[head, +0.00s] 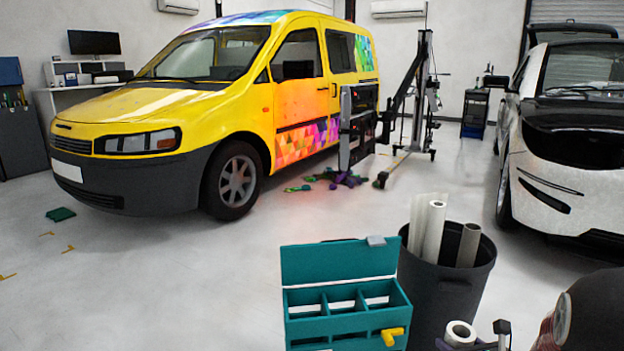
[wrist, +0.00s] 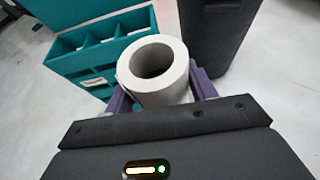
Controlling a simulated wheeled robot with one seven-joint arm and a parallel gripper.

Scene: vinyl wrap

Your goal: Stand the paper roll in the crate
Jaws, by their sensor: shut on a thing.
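The white paper roll (head: 460,340) shows at the bottom edge of the head view, its hollow end facing up towards the camera. In the wrist view the paper roll (wrist: 178,88) sits between the purple fingers of my gripper (wrist: 160,94), which is shut on it. The lower part of the roll is hidden. The teal crate (head: 340,263) has several open compartments and a raised back panel. The roll is to the right of the crate in the head view, apart from it. The crate (wrist: 62,60) also shows at the upper left of the wrist view.
A dark bin (head: 435,300) with several upright rolls stands right beside the crate. A yellow part (head: 393,334) sticks out at the crate's front right. A yellow van (head: 190,110) and a white car (head: 530,190) stand behind. The floor left of the crate is clear.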

